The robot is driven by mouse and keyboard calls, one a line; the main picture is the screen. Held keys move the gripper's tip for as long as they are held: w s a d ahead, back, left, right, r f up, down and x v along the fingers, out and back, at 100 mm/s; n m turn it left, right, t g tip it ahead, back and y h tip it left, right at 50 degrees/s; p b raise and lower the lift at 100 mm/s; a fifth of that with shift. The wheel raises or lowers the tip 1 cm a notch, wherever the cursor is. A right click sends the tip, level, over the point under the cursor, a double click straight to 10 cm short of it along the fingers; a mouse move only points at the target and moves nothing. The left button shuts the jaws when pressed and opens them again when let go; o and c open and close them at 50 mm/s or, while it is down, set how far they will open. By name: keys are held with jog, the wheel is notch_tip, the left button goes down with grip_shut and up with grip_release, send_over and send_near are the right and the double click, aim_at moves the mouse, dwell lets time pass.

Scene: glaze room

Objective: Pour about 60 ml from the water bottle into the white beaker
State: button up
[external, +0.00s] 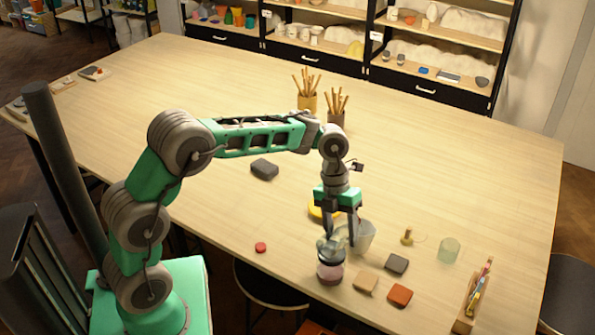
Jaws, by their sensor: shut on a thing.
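My gripper (339,234) points down over the near right part of the table. It is shut on a pale, translucent thing that looks like the water bottle (331,244); the fingers partly hide it, and its tilt is hard to tell. Directly below it in the picture is a clear jar with dark purple contents (330,270); I cannot tell whether the two touch. A whitish cup, apparently the white beaker (366,238), stands just right of the fingers, partly hidden by one. The water level in the bottle and the beaker's contents cannot be made out.
A pale green glass (449,250), a small brass piece (407,237) and a tool tray (463,318) stand to the right. Dark, tan and orange blocks (400,295) lie nearby. A yellow disc (318,214) lies behind the gripper. The table's left half is mostly clear.

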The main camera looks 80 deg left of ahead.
jog(key=shift+s+f+t+y, duration=0.1)
jog(key=shift+s+t+y, duration=0.1)
jog(key=shift+t+y, duration=0.25)
jog(key=shift+s+t+y, duration=0.35)
jog(key=shift+t+y, duration=0.1)
jog(key=shift+w+a+m+t+y, duration=0.25)
jog(key=shift+a+m+t+y, duration=0.05)
jog(key=shift+t, duration=0.2)
jog(key=shift+s+d+r+y, duration=0.2)
jog(key=shift+s+r+y, duration=0.1)
jog(key=shift+r, duration=0.1)
jog(key=shift+w+a+f, duration=0.1)
jog(key=shift+w+a, duration=0.05)
jog(key=shift+t, duration=0.3)
